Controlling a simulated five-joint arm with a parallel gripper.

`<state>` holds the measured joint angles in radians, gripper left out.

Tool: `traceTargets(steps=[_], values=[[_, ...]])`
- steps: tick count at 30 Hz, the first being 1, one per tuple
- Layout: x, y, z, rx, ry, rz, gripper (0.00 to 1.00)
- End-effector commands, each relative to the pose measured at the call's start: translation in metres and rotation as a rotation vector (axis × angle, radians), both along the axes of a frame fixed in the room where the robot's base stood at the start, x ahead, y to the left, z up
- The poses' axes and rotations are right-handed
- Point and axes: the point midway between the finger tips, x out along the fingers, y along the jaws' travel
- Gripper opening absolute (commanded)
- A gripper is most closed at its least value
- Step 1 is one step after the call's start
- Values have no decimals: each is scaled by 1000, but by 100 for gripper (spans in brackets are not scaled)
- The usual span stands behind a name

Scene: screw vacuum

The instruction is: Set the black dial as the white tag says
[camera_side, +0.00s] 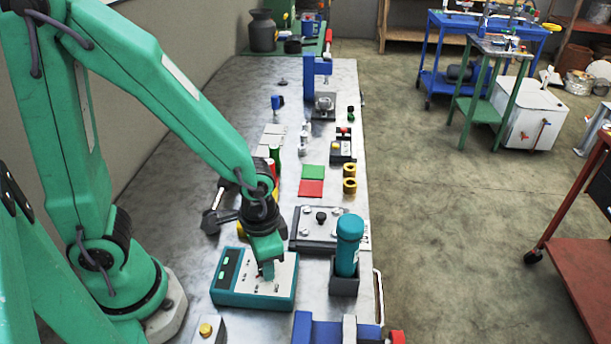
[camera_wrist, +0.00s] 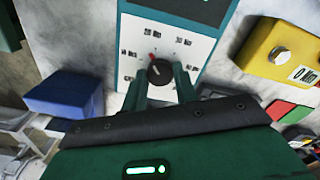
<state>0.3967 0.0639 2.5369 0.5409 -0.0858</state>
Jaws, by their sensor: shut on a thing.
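The black dial (camera_wrist: 158,72) sits on the white face of a teal timer box (camera_side: 240,297). Small time labels in minutes ring the dial in the wrist view; they are hard to read. The dial's red mark (camera_wrist: 152,57) points up and slightly left. My gripper (camera_wrist: 161,84) has one finger on each side of the dial and is shut on it. In the side view, my gripper (camera_side: 267,273) reaches down onto the box's face and hides the dial. A white tag (camera_wrist: 304,74) on a yellow block appears to read "0 Min"; its left end is unclear.
A blue block (camera_wrist: 63,94) lies to the left in the wrist view. A teal cylinder (camera_side: 348,245) stands in a dark holder right of the timer box. A metal plate with knobs (camera_side: 318,240) lies behind it.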

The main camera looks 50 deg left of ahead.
Motion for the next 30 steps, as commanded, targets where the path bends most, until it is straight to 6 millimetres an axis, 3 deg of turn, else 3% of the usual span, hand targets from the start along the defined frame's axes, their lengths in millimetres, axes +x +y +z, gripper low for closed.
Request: traceTargets(steps=[12, 29, 30], values=[[0, 0, 1, 0, 0, -259, 6], [0, 0, 1, 0, 0, -301, 6], [0, 0, 1, 0, 0, -301, 35]])
